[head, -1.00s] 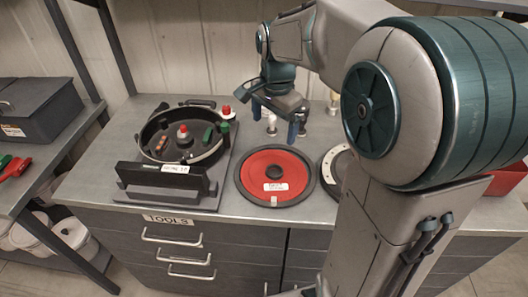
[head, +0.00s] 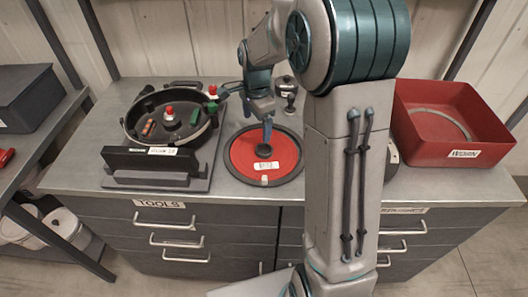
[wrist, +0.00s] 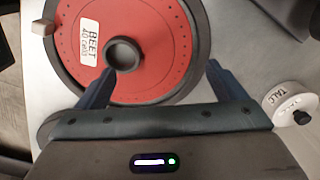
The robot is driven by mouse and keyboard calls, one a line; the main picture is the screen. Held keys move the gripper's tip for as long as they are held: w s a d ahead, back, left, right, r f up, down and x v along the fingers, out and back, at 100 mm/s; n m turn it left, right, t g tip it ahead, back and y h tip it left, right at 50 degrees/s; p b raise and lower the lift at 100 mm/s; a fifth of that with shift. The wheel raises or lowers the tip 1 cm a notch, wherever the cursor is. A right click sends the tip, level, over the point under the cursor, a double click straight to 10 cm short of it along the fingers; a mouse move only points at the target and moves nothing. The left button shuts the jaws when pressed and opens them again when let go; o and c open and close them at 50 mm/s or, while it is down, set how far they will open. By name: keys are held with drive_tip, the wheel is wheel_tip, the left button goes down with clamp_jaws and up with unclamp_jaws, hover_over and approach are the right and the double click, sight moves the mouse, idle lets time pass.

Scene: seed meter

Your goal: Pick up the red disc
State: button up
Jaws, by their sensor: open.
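The red disc (head: 281,150) lies flat on the grey worktop, with a dark rim, a dark central knob (head: 265,150) and a white label. In the wrist view the red disc (wrist: 165,60) shows a label reading "BEET 40 cells" and a small pale tab at its rim. My gripper (head: 260,127) is above the far part of the disc in the head view. In the wrist view my gripper (wrist: 160,72) is open and empty. Its fingers point toward the disc, and the knob (wrist: 123,53) sits nearer the left finger. Contact with the disc cannot be told.
A round black meter housing (head: 135,128) with red and green knobs stands left of the disc. A red bin (head: 470,140) stands at the right. A white "TALC" container (wrist: 291,101) shows in the wrist view. My arm hides the worktop right of the disc.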

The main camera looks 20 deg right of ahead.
sight(255, 140)
drive_tip(key=f, duration=0.2)
drive_tip(key=f+p, duration=0.1)
drive_tip(key=f, duration=0.2)
drive_tip(key=shift+w+a+f, duration=0.1)
drive_tip(key=shift+w+a, duration=0.1)
drive_tip(key=shift+c, duration=0.3)
drive_tip(key=c, duration=1)
